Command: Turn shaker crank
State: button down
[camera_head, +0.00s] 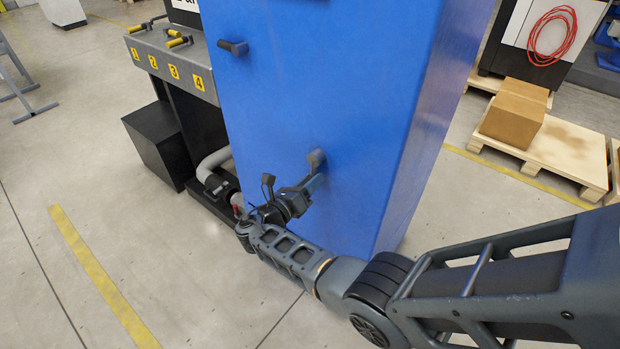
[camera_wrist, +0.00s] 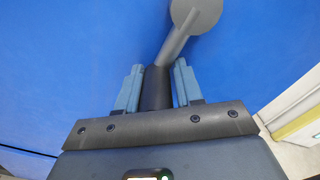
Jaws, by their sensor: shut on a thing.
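The shaker crank (camera_head: 316,157) is a dark grey part on the front of a tall blue cabinet (camera_head: 310,90). In the wrist view its round hub (camera_wrist: 195,12) is at the top, and its arm (camera_wrist: 178,42) slopes down and left to a dark handle (camera_wrist: 155,90). My gripper (camera_head: 313,182) is low at the cabinet front, just below the hub. In the wrist view my gripper (camera_wrist: 158,70) has its two blue-grey fingers on either side of the handle, shut on it. The handle is mostly hidden in the head view.
Another dark handle (camera_head: 234,47) sticks out higher on the cabinet. At left is a grey bench (camera_head: 178,65) with yellow handles and number labels, and a grey pipe (camera_head: 212,162) below. A pallet (camera_head: 560,150) with a cardboard box (camera_head: 515,112) lies at right.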

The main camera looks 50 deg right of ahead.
jog(key=shift+w+a+r, duration=0.1)
jog(key=shift+w+r, duration=0.2)
jog(key=c, duration=1)
grip_release()
jog(key=shift+o, duration=0.8)
jog(key=shift+s+f, duration=0.15)
jog(key=a, duration=0.7)
jog(key=shift+s+a+b, duration=0.15)
jog(key=shift+a+b, duration=0.25)
